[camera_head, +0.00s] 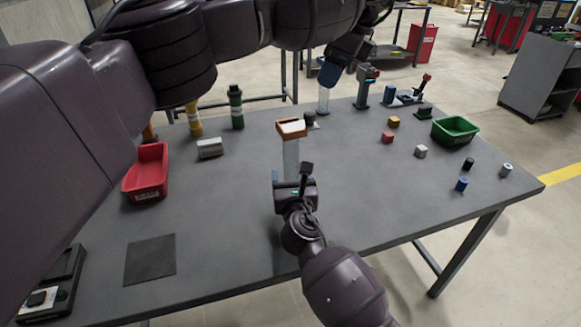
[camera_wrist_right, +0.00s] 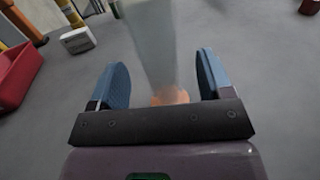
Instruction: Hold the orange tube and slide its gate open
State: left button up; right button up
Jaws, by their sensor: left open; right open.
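The orange tube (camera_head: 291,157) stands upright near the middle of the table, a clear column with an orange hopper on top. My right gripper (camera_head: 293,185) is at its near side and hides its lower part. In the right wrist view, the clear column (camera_wrist_right: 153,45) runs between the two spread blue fingers of this gripper (camera_wrist_right: 162,85), with visible gaps on both sides. An orange part (camera_wrist_right: 170,96) shows at its lower end. The gate cannot be made out. My left gripper (camera_head: 338,65) is open at the back of the table, beside a second clear tube (camera_head: 323,100).
A red bin (camera_head: 147,172), a white box (camera_head: 210,148), and a yellow (camera_head: 194,119) and a green bottle (camera_head: 236,108) stand at the left. Small blocks and a green bin (camera_head: 454,131) are at the right. The front right of the table is clear.

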aim_at(290, 166)
jog(key=shift+w+a, duration=0.2)
jog(key=shift+w, duration=2)
